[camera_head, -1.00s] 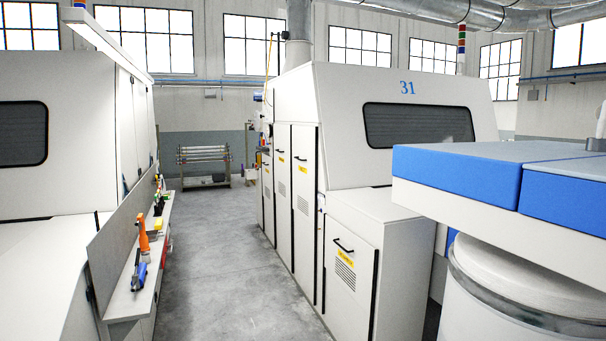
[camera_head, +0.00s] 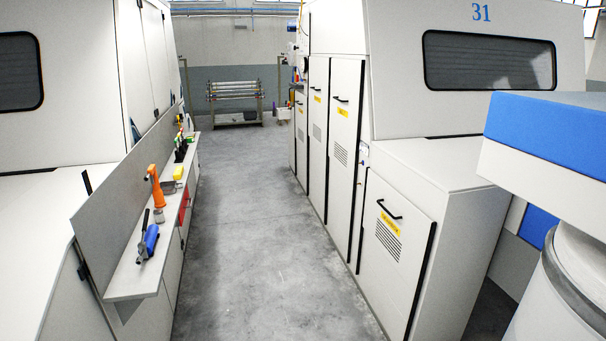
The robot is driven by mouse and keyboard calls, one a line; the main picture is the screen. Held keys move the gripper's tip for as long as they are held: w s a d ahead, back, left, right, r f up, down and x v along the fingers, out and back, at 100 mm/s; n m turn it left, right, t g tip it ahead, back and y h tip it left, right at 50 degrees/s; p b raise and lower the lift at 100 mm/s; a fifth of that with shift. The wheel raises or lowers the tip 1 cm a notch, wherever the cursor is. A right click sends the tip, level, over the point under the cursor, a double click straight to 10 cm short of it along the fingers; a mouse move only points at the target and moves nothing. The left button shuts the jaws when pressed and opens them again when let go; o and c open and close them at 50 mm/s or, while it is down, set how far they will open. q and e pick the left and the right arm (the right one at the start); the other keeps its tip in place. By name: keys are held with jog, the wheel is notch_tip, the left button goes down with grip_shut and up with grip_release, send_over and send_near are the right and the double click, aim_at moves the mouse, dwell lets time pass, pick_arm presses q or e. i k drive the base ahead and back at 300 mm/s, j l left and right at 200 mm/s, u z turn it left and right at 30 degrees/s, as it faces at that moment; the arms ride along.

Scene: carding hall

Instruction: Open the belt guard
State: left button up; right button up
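Machine 31 (camera_head: 470,150) stands on the right, with a row of white side panels facing the aisle. The nearest low panel (camera_head: 388,262) has a black handle (camera_head: 390,210), a yellow label and vent slots, and it is closed. A taller panel (camera_head: 343,140) beyond it also has a black handle, a yellow label and vent slots, and is closed. Narrower labelled panels (camera_head: 317,115) stand farther along. The labels are too small to read, so I cannot tell which panel is the belt guard. Neither of my grippers is in view.
A grey concrete aisle (camera_head: 250,230) runs clear ahead. On the left a narrow shelf (camera_head: 138,280) holds an orange tool (camera_head: 156,185), a blue tool (camera_head: 150,241) and other small items. A rack with rollers (camera_head: 235,100) stands at the far end. A blue-and-white unit (camera_head: 550,140) juts in at right.

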aim_at(346, 73)
jog(key=i, duration=2.45)
